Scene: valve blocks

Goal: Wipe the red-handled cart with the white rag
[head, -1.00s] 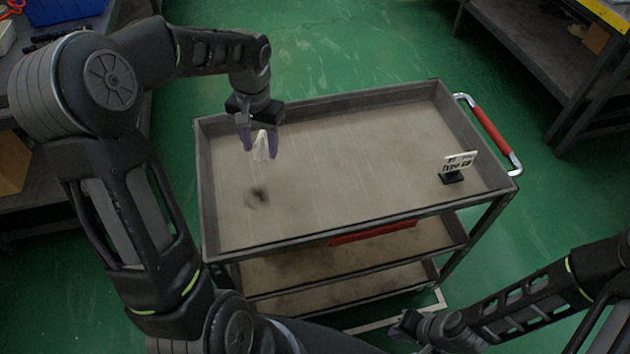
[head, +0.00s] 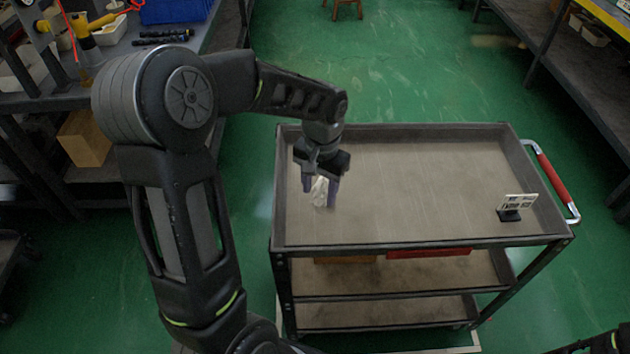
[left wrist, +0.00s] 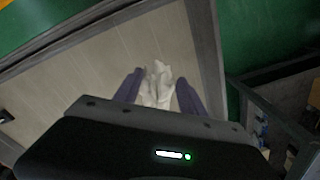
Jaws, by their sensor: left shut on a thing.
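The cart (head: 430,190) has a grey top tray, two lower shelves and a red handle (head: 552,177) at its right end. My left gripper (head: 320,188) is over the left part of the top tray, pointing down. It is shut on the white rag (head: 319,192), which hangs crumpled between the purple fingers; the rag also shows in the left wrist view (left wrist: 157,84). I cannot tell whether the rag touches the tray surface. No dark smudge shows clearly on the tray now; the gripper and rag cover part of that area. My right gripper is out of view.
A small black stand with a printed card (head: 515,206) is on the tray's right side. Raised rims surround the tray. A red item (head: 428,253) lies on the middle shelf. A cluttered workbench (head: 120,62) is at the left; dark shelving (head: 575,85) is at the right.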

